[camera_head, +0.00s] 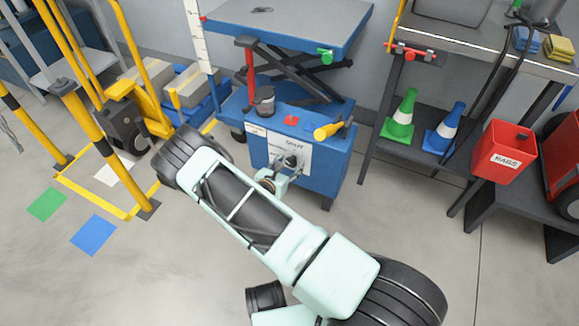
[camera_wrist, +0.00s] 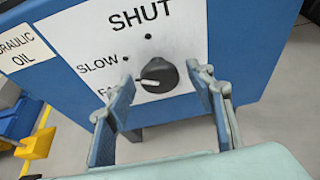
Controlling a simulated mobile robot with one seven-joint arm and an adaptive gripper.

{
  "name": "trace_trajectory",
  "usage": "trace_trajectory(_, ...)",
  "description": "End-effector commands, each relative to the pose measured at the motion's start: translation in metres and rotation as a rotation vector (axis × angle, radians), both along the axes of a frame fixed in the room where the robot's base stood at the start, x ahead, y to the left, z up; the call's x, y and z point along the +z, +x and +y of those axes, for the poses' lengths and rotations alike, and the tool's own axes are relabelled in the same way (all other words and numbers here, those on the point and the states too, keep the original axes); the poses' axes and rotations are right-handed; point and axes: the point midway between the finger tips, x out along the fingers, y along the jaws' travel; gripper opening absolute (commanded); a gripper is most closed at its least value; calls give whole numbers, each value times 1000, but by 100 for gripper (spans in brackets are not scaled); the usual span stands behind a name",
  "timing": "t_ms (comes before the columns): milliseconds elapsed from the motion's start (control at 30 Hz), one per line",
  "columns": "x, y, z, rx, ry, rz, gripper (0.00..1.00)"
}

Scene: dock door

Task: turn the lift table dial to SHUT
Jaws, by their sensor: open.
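The lift table dial (camera_wrist: 158,75) is a round black knob on a white panel (camera_wrist: 184,25) on the blue lift table base. Its white pointer aims left and slightly down, towards a label starting "FA" that my left finger partly hides. SHUT is printed above the dial with a dot under it; SLOW is at upper left. My gripper (camera_wrist: 161,75) is open, one finger on each side of the dial, with visible gaps. In the head view the lift table (camera_head: 285,22) stands beyond my arm, and my gripper (camera_head: 282,172) is at the panel.
On the base lie a yellow-handled tool (camera_head: 328,130) and a dark container (camera_head: 264,100). Yellow posts stand at left. Floor in front is clear.

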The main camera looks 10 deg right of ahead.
Motion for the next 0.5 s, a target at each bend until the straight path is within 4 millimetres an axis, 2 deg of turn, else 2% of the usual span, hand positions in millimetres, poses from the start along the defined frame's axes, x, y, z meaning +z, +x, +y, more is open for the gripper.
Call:
trace_trajectory(300,0,2,-2,0,-1,-1,48)
trace_trajectory(500,0,2,-2,0,-1,-1,26)
